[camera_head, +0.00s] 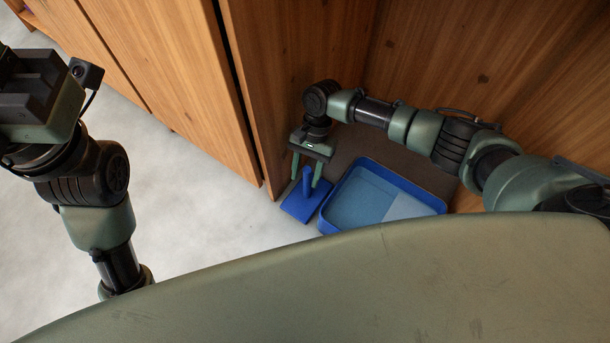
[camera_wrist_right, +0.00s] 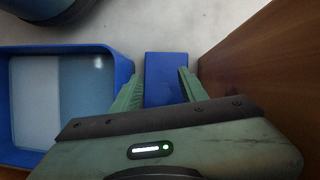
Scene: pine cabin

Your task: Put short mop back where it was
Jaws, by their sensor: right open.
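The short mop is blue, with a flat rectangular head (camera_head: 302,207) and a short upright handle (camera_head: 307,181). It stands on the floor by the wooden panel's edge, left of a blue tray. My right gripper (camera_head: 305,172) is open above the head, with its fingers on either side of the handle. In the right wrist view the mop head (camera_wrist_right: 166,68) shows between and beyond the fingertips (camera_wrist_right: 162,86); the handle is hidden there. My left arm's hand end (camera_head: 42,100) is at the upper left; its fingers do not show.
The blue tray (camera_head: 405,183) has a light blue inside and a paler patch. It sits close beside the mop. Wooden cabinet panels (camera_head: 285,75) rise behind and left; a wooden wall (camera_head: 490,70) is at right. The pale floor (camera_head: 190,215) at left is clear.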

